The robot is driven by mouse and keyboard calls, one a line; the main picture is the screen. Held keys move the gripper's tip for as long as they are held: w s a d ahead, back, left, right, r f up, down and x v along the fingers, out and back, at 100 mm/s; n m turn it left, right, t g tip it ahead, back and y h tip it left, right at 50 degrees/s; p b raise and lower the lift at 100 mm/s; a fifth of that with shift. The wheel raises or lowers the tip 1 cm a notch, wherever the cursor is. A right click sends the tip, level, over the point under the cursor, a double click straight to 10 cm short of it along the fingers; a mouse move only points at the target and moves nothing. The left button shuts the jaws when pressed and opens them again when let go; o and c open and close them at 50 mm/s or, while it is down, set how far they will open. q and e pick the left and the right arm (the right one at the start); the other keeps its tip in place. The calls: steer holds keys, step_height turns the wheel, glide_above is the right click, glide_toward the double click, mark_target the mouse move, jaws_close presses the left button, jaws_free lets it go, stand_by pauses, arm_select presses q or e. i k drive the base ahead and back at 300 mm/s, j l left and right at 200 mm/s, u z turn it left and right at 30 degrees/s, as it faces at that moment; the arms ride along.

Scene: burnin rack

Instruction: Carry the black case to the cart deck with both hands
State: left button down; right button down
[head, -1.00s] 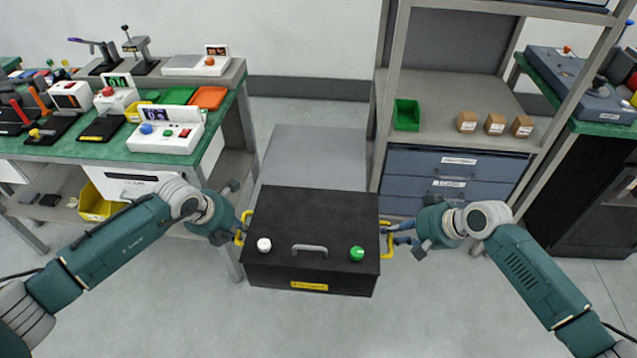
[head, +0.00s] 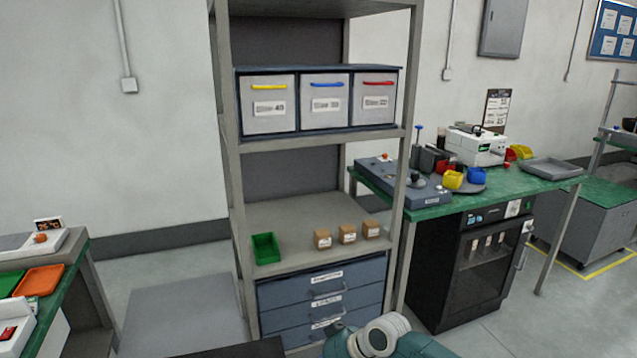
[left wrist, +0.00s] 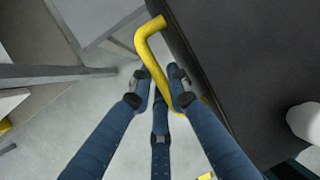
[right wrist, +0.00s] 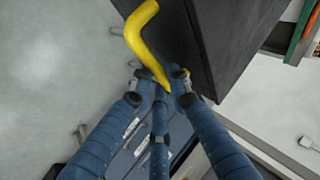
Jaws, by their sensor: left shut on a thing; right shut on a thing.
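The black case (head: 240,349) shows only as a dark strip at the bottom edge of the head view; the rest is out of frame. In the left wrist view its dark side (left wrist: 245,60) fills the right, with a yellow handle (left wrist: 152,40) between the fingers of my left gripper (left wrist: 163,88), which is shut on it. In the right wrist view my right gripper (right wrist: 160,84) is shut on the other yellow handle (right wrist: 140,30), beside the case wall (right wrist: 215,40). I cannot identify the cart deck with certainty.
A shelf rack (head: 300,214) with blue drawers (head: 320,295) stands ahead. A green-topped bench (head: 490,192) with a black cabinet (head: 478,265) is to its right. A grey box-like unit with a green top (head: 600,205) stands far right by yellow floor tape. A flat grey panel (head: 180,315) lies left.

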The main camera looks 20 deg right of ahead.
mark_target(599, 194)
steer(key=l+z, duration=0.35)
steer(key=z, duration=0.15)
steer(key=i+l+z, duration=0.1)
steer(key=l+z, duration=0.2)
steer(key=z, duration=0.2)
steer(key=i+l+z, duration=0.1)
steer(key=l+z, duration=0.2)
steer(key=z, duration=0.15)
steer(key=i+l+z, duration=0.2)
steer(key=z, duration=0.3)
steer(key=i+l+z, duration=0.2)
steer(key=z, duration=0.3)
steer(key=i+l+z, duration=0.25)
steer(key=i, duration=0.25)
steer(key=i+z, duration=0.3)
steer(key=i, duration=0.25)
steer(key=i+u, duration=0.1)
steer(key=i, duration=1.05)
steer(key=i+u, duration=0.2)
steer(key=i, duration=0.35)
steer(key=i+l+u, duration=0.2)
steer(key=i, duration=0.4)
steer(key=i+u, duration=0.45)
steer(key=i, duration=0.8)
steer(key=i+j+z, duration=0.1)
steer(key=i, duration=1.25)
steer(key=i+l+u, duration=0.15)
steer(key=i+u, duration=0.3)
steer(key=i+l+u, duration=0.45)
steer(key=i+j, duration=0.1)
